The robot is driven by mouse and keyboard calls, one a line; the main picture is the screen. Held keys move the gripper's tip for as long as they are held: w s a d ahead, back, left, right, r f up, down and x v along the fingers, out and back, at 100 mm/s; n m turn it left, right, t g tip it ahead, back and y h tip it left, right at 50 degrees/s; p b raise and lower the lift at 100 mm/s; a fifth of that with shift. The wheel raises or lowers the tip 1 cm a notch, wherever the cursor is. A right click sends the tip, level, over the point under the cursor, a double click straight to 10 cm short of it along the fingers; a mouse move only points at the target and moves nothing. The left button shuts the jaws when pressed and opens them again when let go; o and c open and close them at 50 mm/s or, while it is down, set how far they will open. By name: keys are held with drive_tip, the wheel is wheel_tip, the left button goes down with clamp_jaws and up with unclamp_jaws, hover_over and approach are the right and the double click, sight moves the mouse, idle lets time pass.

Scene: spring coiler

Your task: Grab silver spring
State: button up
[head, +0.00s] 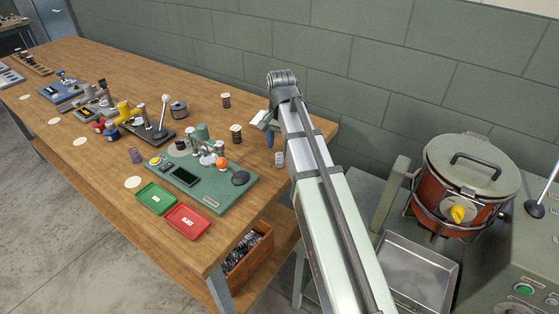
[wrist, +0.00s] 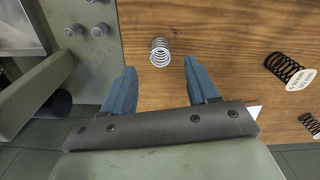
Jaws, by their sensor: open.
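The silver spring (wrist: 160,52) stands on the wooden table in the wrist view, just beyond my fingertips and roughly centred between them. It also shows in the head view (head: 279,159), near the table's right edge. My gripper (wrist: 160,68) has two blue fingers that are apart with only bare wood between them. In the head view my gripper (head: 268,132) is partly hidden by my arm, above the table close to the spring. I cannot tell its exact height above the table.
A green machine (head: 205,178) stands left of the silver spring. Green (head: 156,198) and red (head: 187,220) trays sit at the front edge.

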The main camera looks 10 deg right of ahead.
sight(279, 155)
drive_tip(key=shift+s+a+f, duration=0.1)
drive_tip(key=shift+f, duration=1.2)
drive_tip(key=shift+s+a+f, duration=0.1)
drive_tip(key=shift+f, duration=1.2)
clamp_jaws()
drive_tip(key=shift+r, duration=0.1)
